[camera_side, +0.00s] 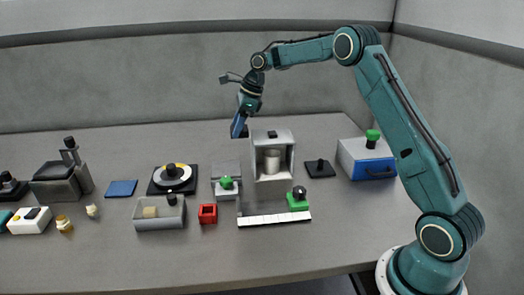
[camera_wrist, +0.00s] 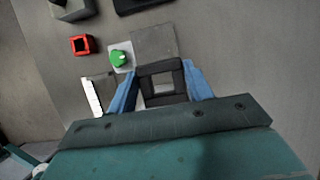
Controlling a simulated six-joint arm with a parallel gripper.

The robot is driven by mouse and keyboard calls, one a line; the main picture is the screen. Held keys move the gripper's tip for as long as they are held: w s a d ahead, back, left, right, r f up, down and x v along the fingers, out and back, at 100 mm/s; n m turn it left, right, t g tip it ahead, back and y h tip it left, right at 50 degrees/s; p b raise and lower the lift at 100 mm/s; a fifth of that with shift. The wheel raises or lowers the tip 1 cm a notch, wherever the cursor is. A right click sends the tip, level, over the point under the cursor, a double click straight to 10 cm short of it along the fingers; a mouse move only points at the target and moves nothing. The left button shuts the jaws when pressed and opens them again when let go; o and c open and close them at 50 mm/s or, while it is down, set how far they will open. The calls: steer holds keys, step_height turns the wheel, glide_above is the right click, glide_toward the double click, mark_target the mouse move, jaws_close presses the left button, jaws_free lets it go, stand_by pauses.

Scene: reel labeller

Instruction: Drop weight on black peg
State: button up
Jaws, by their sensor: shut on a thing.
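My gripper (camera_side: 239,127) hangs above and behind the left side of the grey labeller, with its blue fingers pointing down. In the wrist view the fingers (camera_wrist: 162,80) are closed on a dark square block with a lighter middle, which I take to be the weight (camera_wrist: 161,67). It is held in the air, and the side view shows little of it. A short black peg (camera_side: 320,164) stands upright on a dark square base to the right of the labeller, apart from my gripper. Nothing is seen on this peg.
The labeller (camera_side: 258,183) holds a pale cylinder. A green knob (camera_side: 227,182), a red box (camera_side: 208,213) and a grey tray (camera_side: 160,223) are to its left. A blue-fronted box (camera_side: 350,161) with a green knob stands at the right. Bare table lies behind.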

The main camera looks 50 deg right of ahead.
steer(key=s+d+r, duration=0.1)
steer(key=s+d, duration=0.1)
steer(key=d, duration=0.1)
steer(key=s+d+r, duration=0.1)
steer(key=s+d, duration=0.2)
steer(key=d, duration=0.1)
steer(key=s+d+r, duration=0.1)
steer(key=s+d, duration=0.2)
steer(key=shift+s+d, duration=0.2)
steer(key=shift+d, duration=0.1)
steer(key=s+d+r, duration=0.3)
steer(key=s+d, duration=0.5)
steer(key=s, duration=0.3)
steer(key=shift+s, duration=0.4)
glide_above(314, 167)
steer(key=s+d, duration=0.1)
step_height(314, 167, down, 16)
steer(key=shift+s+r, duration=0.15)
steer(key=shift+r, duration=0.05)
steer(key=shift+f, duration=0.15)
steer(key=shift+f, duration=2)
steer(key=shift+f, duration=0.1)
